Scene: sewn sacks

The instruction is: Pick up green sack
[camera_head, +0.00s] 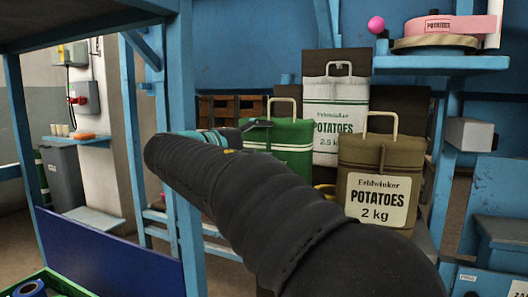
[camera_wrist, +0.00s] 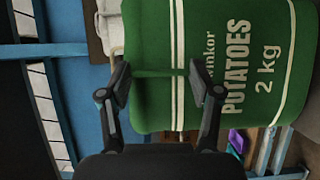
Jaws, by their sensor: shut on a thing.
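The green sack (camera_head: 292,140) stands among other potato sacks in the head view, with a cream handle (camera_head: 283,100) on top. In the wrist view the green sack (camera_wrist: 265,35) fills much of the upper right, turned sideways, its print reading POTATOES 2 kg. My gripper (camera_wrist: 160,74) is shut on the green sack, with green material between its separated fingertips. In the head view my dark arm crosses the middle and hides the sack's lower part. The exact place of the grip is hidden there.
A white POTATOES sack (camera_head: 335,120) stands behind and right of the green one. A brown 2 kg sack (camera_head: 378,185) stands to the right, close by. A blue post (camera_head: 181,120) rises at left. A blue shelf (camera_head: 440,64) juts out at upper right.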

